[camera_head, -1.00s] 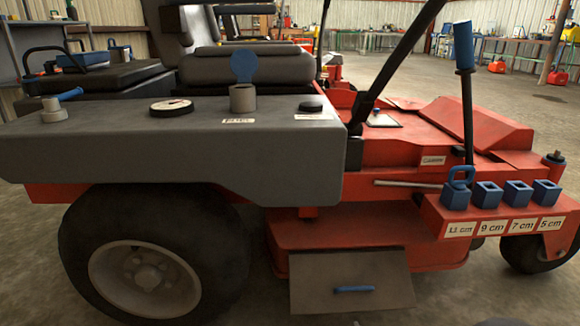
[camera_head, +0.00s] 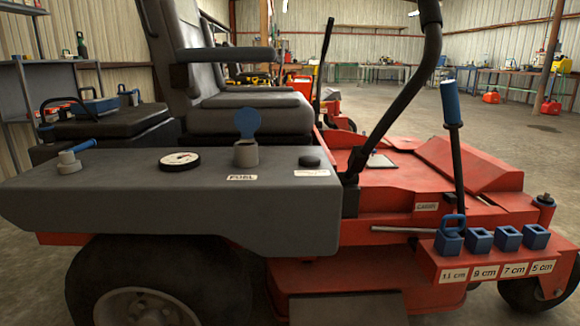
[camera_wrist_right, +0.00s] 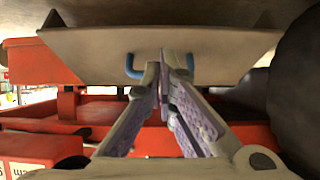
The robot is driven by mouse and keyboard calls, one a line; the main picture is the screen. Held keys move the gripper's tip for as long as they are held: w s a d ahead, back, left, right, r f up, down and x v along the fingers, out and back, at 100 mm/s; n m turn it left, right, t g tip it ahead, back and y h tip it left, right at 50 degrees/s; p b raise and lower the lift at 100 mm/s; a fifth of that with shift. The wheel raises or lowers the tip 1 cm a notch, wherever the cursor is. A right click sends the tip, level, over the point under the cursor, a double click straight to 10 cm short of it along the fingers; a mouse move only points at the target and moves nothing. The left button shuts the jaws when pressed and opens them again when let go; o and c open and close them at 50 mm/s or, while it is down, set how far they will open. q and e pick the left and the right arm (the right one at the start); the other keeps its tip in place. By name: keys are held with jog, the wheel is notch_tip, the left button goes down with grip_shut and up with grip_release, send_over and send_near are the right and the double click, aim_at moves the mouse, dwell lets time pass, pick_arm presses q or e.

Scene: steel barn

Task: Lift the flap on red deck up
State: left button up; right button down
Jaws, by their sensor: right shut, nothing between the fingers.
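The grey flap (camera_head: 347,308) hangs at the lower side of the red deck (camera_head: 340,272); in the head view only its upper part shows, cut off by the bottom edge. In the right wrist view, which looks upside down, the flap (camera_wrist_right: 85,48) spans the top. Its blue handle (camera_wrist_right: 131,66) shows on both sides of my fingers, its middle hidden behind them. My right gripper (camera_wrist_right: 165,62) is shut and empty, tips in front of the handle. I cannot tell whether they touch it. My left gripper is in neither view.
A dark wheel (camera_head: 150,285) stands left of the flap; its dark side also shows at the right of the wrist view. A red ledge with several blue sockets (camera_head: 480,238) and size labels juts out at right. A grey tank (camera_head: 130,205) overhangs the wheel. Floor (camera_head: 535,165) lies open behind.

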pick_arm(q)
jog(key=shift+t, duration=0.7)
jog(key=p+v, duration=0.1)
jog(key=p, duration=0.1)
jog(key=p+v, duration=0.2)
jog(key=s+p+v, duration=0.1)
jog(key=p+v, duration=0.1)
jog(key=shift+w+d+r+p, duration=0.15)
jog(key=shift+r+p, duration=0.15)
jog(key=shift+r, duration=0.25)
pick_arm(e)
notch_tip(320, 180, up, 10)
jog(key=shift+r, duration=0.25)
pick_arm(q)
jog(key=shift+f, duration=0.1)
pick_arm(e)
jog(key=shift+w, duration=0.1)
pick_arm(q)
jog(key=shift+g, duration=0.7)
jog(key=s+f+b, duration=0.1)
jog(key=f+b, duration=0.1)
jog(key=b, duration=0.1)
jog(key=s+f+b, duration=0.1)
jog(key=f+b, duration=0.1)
jog(key=b, duration=0.1)
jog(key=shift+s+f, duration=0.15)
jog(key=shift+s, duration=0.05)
pick_arm(e)
jog(key=w, duration=0.9)
jog(key=shift+a, duration=0.15)
